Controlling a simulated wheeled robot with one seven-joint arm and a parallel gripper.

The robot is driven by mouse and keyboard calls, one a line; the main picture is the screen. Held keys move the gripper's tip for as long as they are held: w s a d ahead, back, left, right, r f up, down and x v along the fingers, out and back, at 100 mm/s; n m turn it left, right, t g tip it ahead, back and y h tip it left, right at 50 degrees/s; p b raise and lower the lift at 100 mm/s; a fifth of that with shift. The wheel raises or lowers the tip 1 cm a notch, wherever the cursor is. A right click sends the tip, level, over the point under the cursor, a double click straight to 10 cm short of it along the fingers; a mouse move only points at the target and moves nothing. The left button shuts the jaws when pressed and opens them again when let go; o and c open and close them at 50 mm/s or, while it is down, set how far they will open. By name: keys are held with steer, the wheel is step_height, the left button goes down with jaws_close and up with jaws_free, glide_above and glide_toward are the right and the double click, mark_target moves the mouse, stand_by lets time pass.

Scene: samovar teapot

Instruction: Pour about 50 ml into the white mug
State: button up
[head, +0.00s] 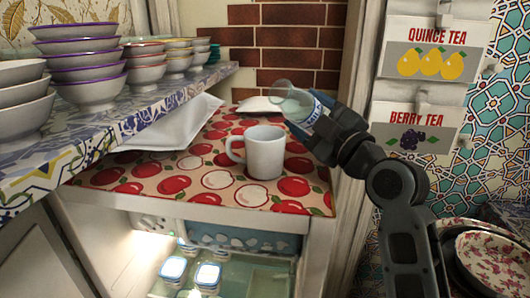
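The white mug (264,153) stands upright on the apple-patterned cloth, its handle to the left. My gripper (322,122) comes in from the right and is shut on a clear glass vessel (297,103) with a blue-and-white band near its base. The vessel is tilted, its open round mouth up and to the left, above and behind the mug in the picture. Something pale, perhaps liquid, shows inside it. No stream shows between vessel and mug. The inside of the mug is mostly hidden, so I cannot tell its level.
A white folded or dish-like piece (180,132) lies left of the mug. Stacked bowls (92,82) fill the left shelf. An open lit compartment below holds blue-lidded jars (208,275). Tea packets (432,60) hang at right, above patterned bowls (495,258). The cloth before the mug is clear.

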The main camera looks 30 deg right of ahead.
steer(key=shift+d+n+b, duration=0.2)
steer(key=shift+n+b, duration=0.25)
steer(key=shift+n, duration=0.35)
steer(key=shift+d+r+n+y+b, duration=0.1)
steer(key=shift+n+y+b, duration=0.6)
steer(key=shift+n+b, duration=0.6)
steer(key=shift+a+r+n+b, duration=0.2)
steer(key=shift+r+n+b, duration=0.15)
steer(key=shift+n, duration=0.35)
steer(key=shift+a+r+n+y+b, duration=0.2)
steer(key=shift+r+n+y+b, duration=0.2)
steer(key=shift+n+b, duration=0.15)
steer(key=shift+r, duration=0.1)
steer(key=shift+d+r+n+b, duration=0.15)
steer(key=shift+d+n+b, duration=0.05)
steer(key=shift+n+b, duration=0.15)
steer(key=shift+r+n+y+b, duration=0.3)
steer(key=shift+n+y+b, duration=0.1)
steer(key=shift+b, duration=0.05)
steer(key=shift+p, duration=0.35)
